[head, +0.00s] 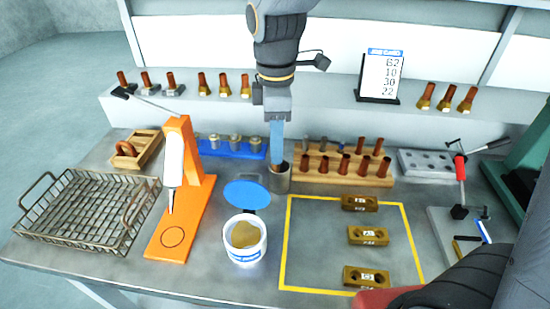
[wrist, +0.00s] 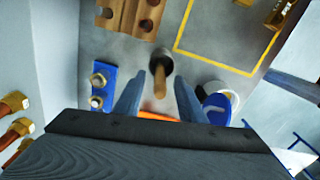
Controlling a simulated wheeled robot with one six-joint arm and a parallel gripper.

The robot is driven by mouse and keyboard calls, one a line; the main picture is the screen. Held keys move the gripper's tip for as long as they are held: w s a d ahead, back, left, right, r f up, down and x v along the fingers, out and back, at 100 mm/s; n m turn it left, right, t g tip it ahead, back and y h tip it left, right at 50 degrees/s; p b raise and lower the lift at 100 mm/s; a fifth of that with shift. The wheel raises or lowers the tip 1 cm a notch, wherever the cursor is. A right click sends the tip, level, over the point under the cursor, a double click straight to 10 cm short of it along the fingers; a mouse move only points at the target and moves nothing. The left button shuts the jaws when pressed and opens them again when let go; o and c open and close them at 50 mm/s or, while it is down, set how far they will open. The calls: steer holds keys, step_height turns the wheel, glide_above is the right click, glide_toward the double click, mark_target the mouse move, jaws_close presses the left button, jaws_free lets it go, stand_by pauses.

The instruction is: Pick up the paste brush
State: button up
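My gripper (head: 277,160) points down right above the cup. In the wrist view, its two blue fingers (wrist: 159,84) are apart, with the handle showing between them. I cannot tell whether either finger touches the handle. In the head view, the fingers hide most or all of the brush. A white paste tub (head: 245,256) with tan paste and its blue lid (head: 246,194) open stands just in front.
A wooden rack (head: 340,178) with copper parts stands right of the cup. A blue tray (head: 232,152) of fittings and an orange stand (head: 190,200) are left. A wire basket (head: 80,212) is far left. A yellow-outlined area (head: 284,250) with brass blocks lies front right.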

steer(key=shift+f, duration=1.15)
jaws_close()
step_height(320, 180, up, 10)
steer(key=shift+r+b, duration=0.1)
steer(key=shift+b, duration=0.7)
